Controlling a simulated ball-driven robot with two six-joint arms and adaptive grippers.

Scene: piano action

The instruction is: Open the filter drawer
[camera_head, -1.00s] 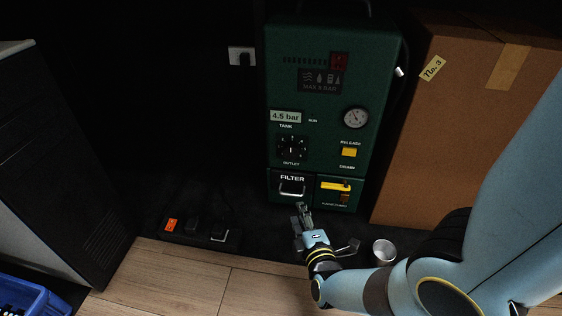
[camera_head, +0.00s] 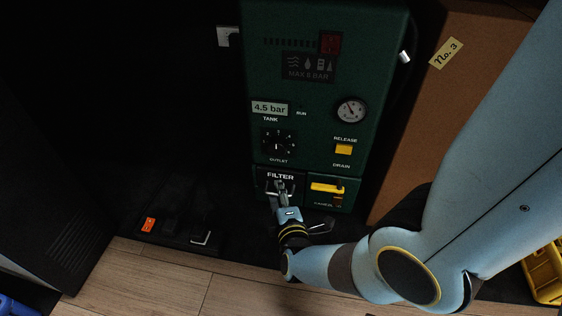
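The filter drawer (camera_head: 266,174) is a black front marked FILTER, low on the left of the green machine (camera_head: 300,90). It looks flush with the machine's face. My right gripper (camera_head: 281,186) is right in front of the drawer, at its handle. The gripper covers most of the handle, so I cannot tell whether the fingers touch it or are closed around it. My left gripper is not in view.
A cardboard box (camera_head: 410,150) stands close on the right. A black strip with an orange switch (camera_head: 148,225) lies on the floor at left.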

